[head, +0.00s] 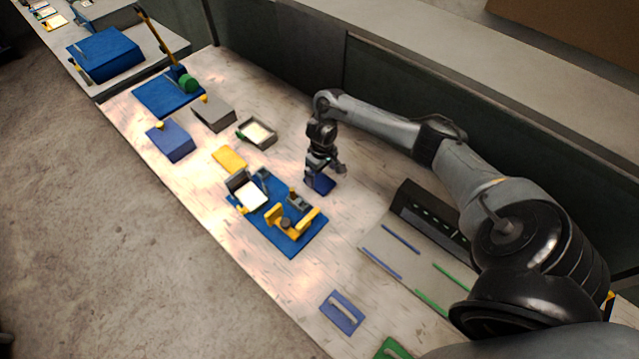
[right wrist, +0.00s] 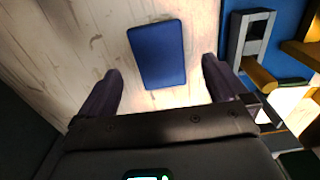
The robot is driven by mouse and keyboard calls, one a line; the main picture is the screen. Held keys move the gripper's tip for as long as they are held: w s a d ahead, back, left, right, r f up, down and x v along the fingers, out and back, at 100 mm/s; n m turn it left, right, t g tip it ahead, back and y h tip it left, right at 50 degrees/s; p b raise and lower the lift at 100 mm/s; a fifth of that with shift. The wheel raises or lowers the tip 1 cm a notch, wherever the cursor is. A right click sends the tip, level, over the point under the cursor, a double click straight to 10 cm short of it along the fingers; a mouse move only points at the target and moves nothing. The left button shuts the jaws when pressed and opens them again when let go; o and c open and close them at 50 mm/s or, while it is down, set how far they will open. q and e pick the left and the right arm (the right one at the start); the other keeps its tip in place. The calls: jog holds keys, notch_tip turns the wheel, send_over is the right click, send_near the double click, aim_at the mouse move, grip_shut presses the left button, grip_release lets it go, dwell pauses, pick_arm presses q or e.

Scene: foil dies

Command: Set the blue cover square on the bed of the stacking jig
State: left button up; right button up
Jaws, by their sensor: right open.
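A blue rectangular piece (head: 323,184), which I take for the blue cover, lies flat on the table below my right gripper (head: 325,172). It also shows in the right wrist view (right wrist: 157,54), between and beyond the two fingertips, apart from both. My right gripper is open and empty in the right wrist view (right wrist: 160,75). The stacking jig (head: 308,240) has a blue base with yellow and grey fittings and stands left of and nearer than the cover. A white surface (head: 250,196) shows at its left end. My left gripper is not in view.
A yellow block (head: 229,159) and an open grey tray (head: 257,133) lie behind the jig. A blue slotted piece (head: 342,312) lies at the front. Blue and green strips (head: 401,239) lie right. Bare table surrounds the cover on the right.

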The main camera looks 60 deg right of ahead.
aim_at(322, 183)
jog(key=shift+s+f+b, duration=0.15)
jog(key=shift+f+b, duration=0.4)
jog(key=shift+f, duration=1.75)
jog(key=shift+c, duration=0.2)
jog(key=c, duration=1.1)
